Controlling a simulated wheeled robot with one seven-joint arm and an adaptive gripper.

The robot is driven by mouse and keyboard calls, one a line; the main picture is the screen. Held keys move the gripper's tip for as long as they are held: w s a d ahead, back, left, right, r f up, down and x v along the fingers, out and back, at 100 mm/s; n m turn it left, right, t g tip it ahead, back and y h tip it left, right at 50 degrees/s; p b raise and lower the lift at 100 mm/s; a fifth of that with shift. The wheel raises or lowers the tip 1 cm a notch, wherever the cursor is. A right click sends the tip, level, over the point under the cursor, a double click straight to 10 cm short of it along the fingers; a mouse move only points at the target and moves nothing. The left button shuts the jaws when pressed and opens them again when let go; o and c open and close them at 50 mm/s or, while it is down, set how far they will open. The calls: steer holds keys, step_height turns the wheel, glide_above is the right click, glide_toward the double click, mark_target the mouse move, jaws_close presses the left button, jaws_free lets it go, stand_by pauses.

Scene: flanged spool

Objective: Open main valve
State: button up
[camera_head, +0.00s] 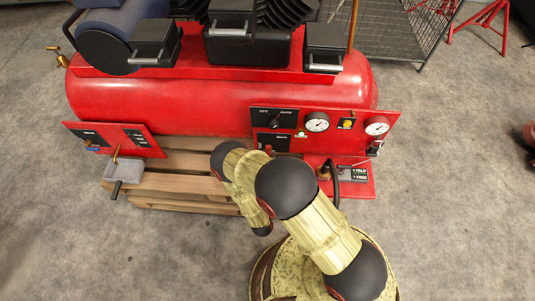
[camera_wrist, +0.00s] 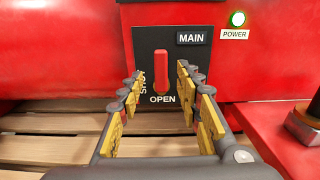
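The main valve is a red lever (camera_wrist: 161,72) on a black panel (camera_wrist: 191,55) marked MAIN. In the wrist view the lever stands vertical, its lower end just above the word OPEN; SHUT is printed sideways to its left. In the head view the MAIN panel (camera_head: 283,139) is on the front of the red tank, partly behind my arm. My gripper (camera_wrist: 159,82) is open and empty. Its yellow-padded fingers are apart, one to each side of the lever in the picture. I see no clear contact with it. The fingers are not clearly visible in the head view.
The red tank (camera_head: 180,100) rests by a wooden pallet (camera_head: 185,185). A lit green POWER lamp (camera_wrist: 238,19) is right of the valve. Gauges (camera_head: 317,122) and a red ledge with a fitting (camera_head: 324,172) stand close on the right. Concrete floor is open at left.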

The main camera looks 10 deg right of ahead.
steer(key=shift+v, duration=2.4)
